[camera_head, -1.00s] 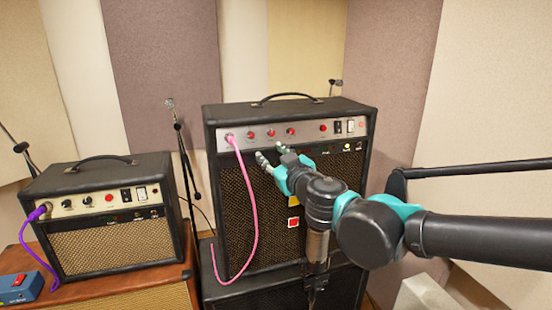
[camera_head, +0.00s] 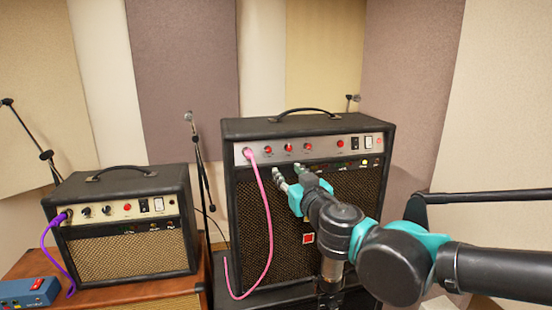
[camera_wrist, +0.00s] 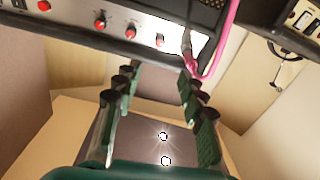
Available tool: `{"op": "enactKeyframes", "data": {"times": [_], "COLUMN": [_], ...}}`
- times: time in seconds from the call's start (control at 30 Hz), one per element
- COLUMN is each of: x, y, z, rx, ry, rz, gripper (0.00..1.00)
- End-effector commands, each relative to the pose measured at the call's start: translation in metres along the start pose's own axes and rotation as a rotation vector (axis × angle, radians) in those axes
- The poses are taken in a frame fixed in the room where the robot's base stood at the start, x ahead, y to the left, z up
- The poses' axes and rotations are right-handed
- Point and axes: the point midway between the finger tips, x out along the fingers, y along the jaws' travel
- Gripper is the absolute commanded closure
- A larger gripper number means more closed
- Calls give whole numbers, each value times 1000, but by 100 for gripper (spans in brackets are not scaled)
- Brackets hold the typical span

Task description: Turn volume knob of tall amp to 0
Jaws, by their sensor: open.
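The tall amp (camera_head: 310,126) stands in the middle of the head view, with a silver control panel near its top. The panel carries several red knobs, including a left one (camera_head: 268,150), a middle one (camera_head: 288,148) and one farther right (camera_head: 308,147). Their labels are too small to read, so I cannot tell which is volume. My gripper (camera_head: 289,171) is open and empty, just below and in front of these knobs. In the wrist view the spread fingers (camera_wrist: 157,78) point toward the panel, with a red knob (camera_wrist: 160,41) beyond the gap. No finger visibly touches a knob.
A pink cable (camera_head: 268,225) hangs from the panel's left jack, close to my fingers. A smaller amp (camera_head: 125,225) with a purple cable (camera_head: 52,245) stands at left beside a blue box (camera_head: 28,291). A microphone stand (camera_head: 200,165) rises between the amps.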

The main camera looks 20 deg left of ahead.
Motion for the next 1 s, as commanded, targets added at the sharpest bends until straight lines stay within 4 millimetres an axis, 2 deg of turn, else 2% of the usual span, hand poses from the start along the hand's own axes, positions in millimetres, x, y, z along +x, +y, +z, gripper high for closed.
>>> {"op": "enactKeyframes", "data": {"times": [0.27, 1.0], "x": [24, 132], "y": [1, 1], "z": [0, 0], "rx": [2, 1], "ry": [0, 0], "rz": [3, 2], "gripper": [59, 59]}}
